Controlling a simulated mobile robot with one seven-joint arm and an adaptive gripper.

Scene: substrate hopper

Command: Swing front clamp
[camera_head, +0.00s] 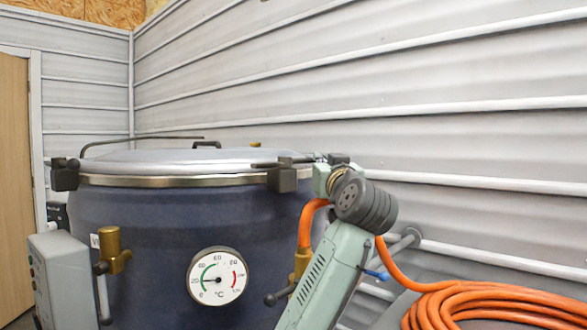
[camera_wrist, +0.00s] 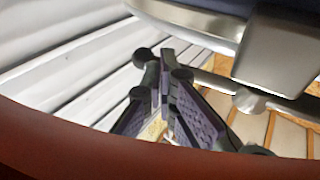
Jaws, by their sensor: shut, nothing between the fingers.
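The dark blue vessel (camera_head: 160,240) has a domed metal lid (camera_head: 170,160) with a bright rim. A dark clamp block (camera_head: 284,179) grips the rim at the right, beside my gripper (camera_head: 308,160). The clamp shows in the wrist view as a grey block (camera_wrist: 283,50), with a rod (camera_wrist: 216,84) running from it towards my fingers. My gripper (camera_wrist: 167,62) is shut with empty jaws, its purple-padded fingers meeting near the rod's end. I cannot tell whether they touch the rod. In the head view the fingertips are partly hidden among dark parts.
Another clamp (camera_head: 65,175) sits on the rim at the left. A dial gauge (camera_head: 216,276), a brass valve (camera_head: 113,250) and a grey control box (camera_head: 62,280) are at the vessel's front. A coiled orange hose (camera_head: 490,305) lies right. The ribbed wall (camera_head: 430,110) stands close behind.

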